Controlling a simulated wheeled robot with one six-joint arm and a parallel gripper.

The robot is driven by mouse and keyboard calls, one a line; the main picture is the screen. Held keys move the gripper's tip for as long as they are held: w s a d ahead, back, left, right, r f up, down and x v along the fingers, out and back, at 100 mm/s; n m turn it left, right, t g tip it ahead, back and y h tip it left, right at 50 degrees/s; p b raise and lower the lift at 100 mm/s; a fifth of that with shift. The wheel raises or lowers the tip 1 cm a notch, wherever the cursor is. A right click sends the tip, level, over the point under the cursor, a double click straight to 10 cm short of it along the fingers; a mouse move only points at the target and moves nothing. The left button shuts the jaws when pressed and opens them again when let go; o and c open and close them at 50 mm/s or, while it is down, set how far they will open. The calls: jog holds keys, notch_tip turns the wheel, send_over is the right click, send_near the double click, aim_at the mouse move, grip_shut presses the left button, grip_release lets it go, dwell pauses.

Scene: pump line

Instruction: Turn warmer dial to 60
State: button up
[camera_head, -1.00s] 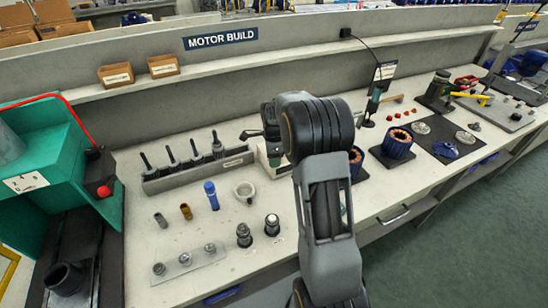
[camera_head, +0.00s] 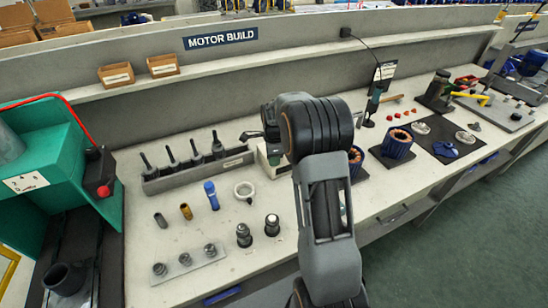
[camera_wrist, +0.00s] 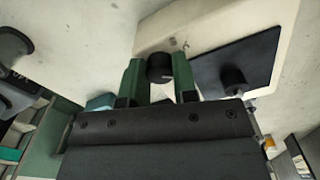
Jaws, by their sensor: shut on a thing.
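The warmer (camera_wrist: 190,20) is a cream box with a dark plate (camera_wrist: 245,62) on top, seen in the wrist view. Its dial (camera_wrist: 159,70) is a round black knob on the near side. My gripper (camera_wrist: 157,64) has its two green fingers on either side of the dial and is shut on it. No scale or number can be read around the knob. In the head view the warmer (camera_head: 275,170) shows only in part, behind my arm; the dial and fingertips are hidden there.
A rack of dark-handled tools (camera_head: 200,172) stands left of the warmer. A pale ring (camera_head: 244,189), a blue cylinder (camera_head: 211,195) and several small metal parts are in front. Motor stators (camera_head: 397,145) stand to the right. A shelf (camera_head: 190,81) runs behind.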

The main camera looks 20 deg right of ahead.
jog(key=n, duration=0.6)
jog(key=shift+n, duration=0.4)
jog(key=n, duration=0.3)
jog(key=shift+n, duration=2)
jog(key=o, duration=0.9)
jog(key=shift+o, duration=0.2)
jog(key=shift+r, duration=0.1)
notch_tip(320, 180, up, 14)
